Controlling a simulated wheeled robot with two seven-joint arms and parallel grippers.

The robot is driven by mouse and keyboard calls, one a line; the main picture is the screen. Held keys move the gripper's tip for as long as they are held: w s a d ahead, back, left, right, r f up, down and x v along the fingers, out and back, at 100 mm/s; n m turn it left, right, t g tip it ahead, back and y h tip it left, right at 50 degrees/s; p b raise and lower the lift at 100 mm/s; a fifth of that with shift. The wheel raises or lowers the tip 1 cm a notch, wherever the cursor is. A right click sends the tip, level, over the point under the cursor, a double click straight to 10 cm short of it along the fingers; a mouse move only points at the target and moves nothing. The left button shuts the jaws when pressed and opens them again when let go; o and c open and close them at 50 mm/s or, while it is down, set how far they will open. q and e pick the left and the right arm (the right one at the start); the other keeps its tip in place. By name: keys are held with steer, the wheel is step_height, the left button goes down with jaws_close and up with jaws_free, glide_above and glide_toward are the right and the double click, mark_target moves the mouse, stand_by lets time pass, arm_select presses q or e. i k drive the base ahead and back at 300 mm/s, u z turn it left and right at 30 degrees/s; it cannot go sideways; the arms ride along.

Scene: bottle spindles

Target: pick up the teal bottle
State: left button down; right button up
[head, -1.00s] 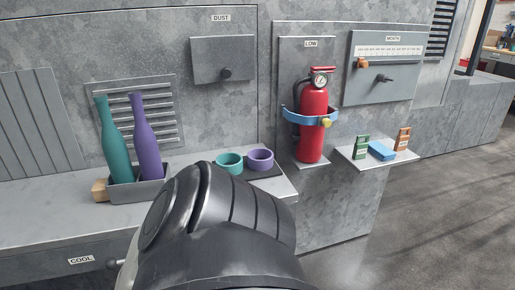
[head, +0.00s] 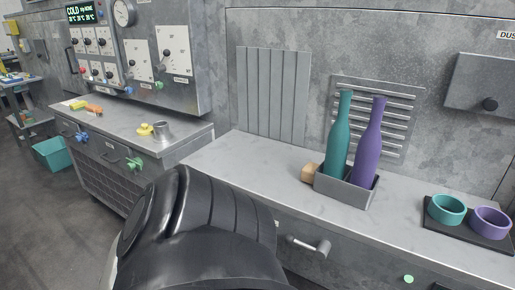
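The teal bottle (head: 338,138) stands in a grey open holder (head: 343,190) on the counter, left of a purple bottle (head: 369,145). Both bottles look upright, with their lower ends hidden by the holder's front wall. A dark rounded arm part of mine fills the lower left-middle of the head view, apart from the bottles in the picture. Neither of my grippers shows.
A teal cup (head: 446,209) and a purple cup (head: 491,222) stand on a dark tray (head: 437,228) at the right. A drawer handle (head: 309,245) juts out below the counter. The counter left of the block is clear.

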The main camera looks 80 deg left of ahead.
mark_target(339, 140)
steer(key=u, duration=2.45)
